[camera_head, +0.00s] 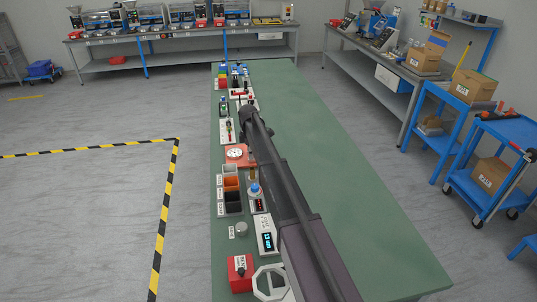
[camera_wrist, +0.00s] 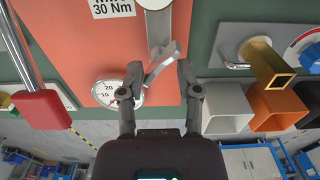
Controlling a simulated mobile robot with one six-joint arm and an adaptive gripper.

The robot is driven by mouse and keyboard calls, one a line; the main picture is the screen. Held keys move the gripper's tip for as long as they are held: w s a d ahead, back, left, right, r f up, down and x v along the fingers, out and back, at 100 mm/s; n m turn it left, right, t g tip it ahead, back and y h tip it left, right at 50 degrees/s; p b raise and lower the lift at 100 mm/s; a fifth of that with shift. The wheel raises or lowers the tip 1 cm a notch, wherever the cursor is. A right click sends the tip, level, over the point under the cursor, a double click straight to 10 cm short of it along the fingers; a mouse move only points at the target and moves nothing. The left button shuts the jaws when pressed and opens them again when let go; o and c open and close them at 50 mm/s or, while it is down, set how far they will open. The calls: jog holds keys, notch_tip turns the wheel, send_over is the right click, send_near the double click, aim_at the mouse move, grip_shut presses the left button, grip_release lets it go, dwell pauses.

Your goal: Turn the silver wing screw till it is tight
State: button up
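In the wrist view the silver wing screw (camera_wrist: 163,62) lies slanted in front of a silver round post (camera_wrist: 158,25) on an orange panel (camera_wrist: 85,45). My gripper (camera_wrist: 160,72) is open, with one finger on each side of the wing. The left fingertip is close to the wing's lower end; I cannot tell whether it touches. A round dial gauge (camera_wrist: 118,92) sits beside the left finger, partly covered by it. A label (camera_wrist: 112,8) reads 30 Nm. In the head view the orange panel (camera_head: 230,163) with its dial is on the green table, and my arm hides the screw.
In the wrist view a red block on a rod (camera_wrist: 45,108) is at left. White (camera_wrist: 225,110) and orange (camera_wrist: 277,103) open boxes and a brass square tube (camera_wrist: 268,65) are at right. The green table (camera_head: 350,200) is clear right of my arm.

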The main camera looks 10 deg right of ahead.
jog(key=n, duration=0.5)
jog(key=shift+s, duration=0.15)
jog(key=n, duration=0.5)
jog(key=shift+s+d, duration=0.1)
notch_tip(320, 180, up, 14)
jog(key=p, duration=1.4)
jog(key=s+d+m, duration=0.2)
jog(key=s+m, duration=0.4)
jog(key=s, duration=0.3)
jog(key=s+d+f+m+b, duration=0.1)
jog(key=s+d+m, duration=0.1)
jog(key=s+m, duration=0.5)
jog(key=shift+s+d, duration=0.25)
jog(key=shift+s, duration=1.1)
jog(key=shift+w, duration=0.15)
jog(key=w+a+n, duration=0.1)
jog(key=w+n, duration=0.1)
jog(key=w, duration=0.7)
jog(key=w+a+n, duration=0.2)
jog(key=w+n, duration=0.1)
jog(key=w, duration=0.7)
jog(key=shift+a+r+p, duration=0.3)
jog(key=shift+f, duration=0.25)
